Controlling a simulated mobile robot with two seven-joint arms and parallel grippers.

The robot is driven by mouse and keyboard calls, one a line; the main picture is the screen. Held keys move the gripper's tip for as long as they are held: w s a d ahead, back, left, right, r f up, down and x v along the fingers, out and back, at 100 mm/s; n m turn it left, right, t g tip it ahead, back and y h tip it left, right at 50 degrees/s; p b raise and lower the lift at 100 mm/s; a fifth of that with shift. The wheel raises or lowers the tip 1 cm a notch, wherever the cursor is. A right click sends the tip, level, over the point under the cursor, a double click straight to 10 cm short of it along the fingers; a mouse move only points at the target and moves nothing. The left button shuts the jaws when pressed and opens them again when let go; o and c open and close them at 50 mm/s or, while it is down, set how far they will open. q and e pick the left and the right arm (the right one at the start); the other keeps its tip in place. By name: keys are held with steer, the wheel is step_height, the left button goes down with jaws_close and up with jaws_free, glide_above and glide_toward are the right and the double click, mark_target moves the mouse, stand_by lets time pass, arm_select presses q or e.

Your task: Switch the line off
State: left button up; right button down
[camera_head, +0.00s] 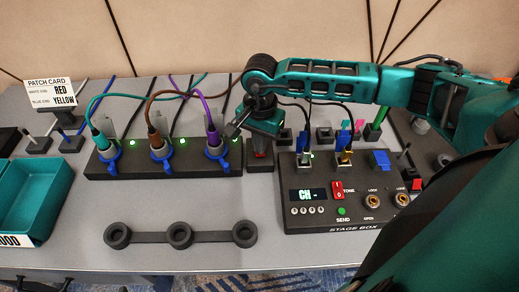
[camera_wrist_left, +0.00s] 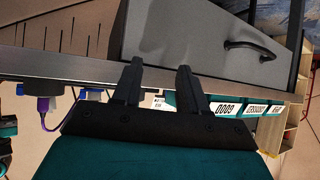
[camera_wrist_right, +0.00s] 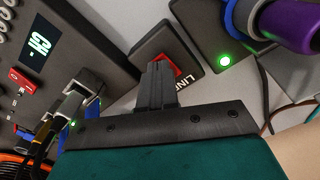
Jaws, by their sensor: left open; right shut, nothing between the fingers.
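The line switch is a dark block with a red rocker (camera_wrist_right: 187,70) and a label that reads "LIN", partly covered by my fingers in the right wrist view. In the head view the switch block (camera_head: 259,163) stands between the socket strip and the stage box. My right gripper (camera_wrist_right: 158,68) is shut and empty, with its fingertips at the rocker's edge; I cannot tell if they touch it. In the head view the right gripper (camera_head: 260,141) is just above the block. My left gripper (camera_wrist_left: 159,66) is open and empty, away from the switch.
A socket strip (camera_head: 170,190) with three plugs and green lights is left of the switch. The stage box (camera_head: 330,222), with its own red switch (camera_head: 337,190), is to the right. An empty three-ring holder (camera_head: 180,235) lies in front, and a teal bin (camera_head: 32,195) at left.

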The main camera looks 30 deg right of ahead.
steer(key=shift+f+b, duration=0.6)
steer(key=shift+f, duration=0.1)
stand_by(0.4)
steer(key=shift+r+p, duration=2.2)
steer(key=shift+r, duration=1.35)
steer(key=shift+s+f, duration=0.1)
steer(key=shift+s, duration=0.05)
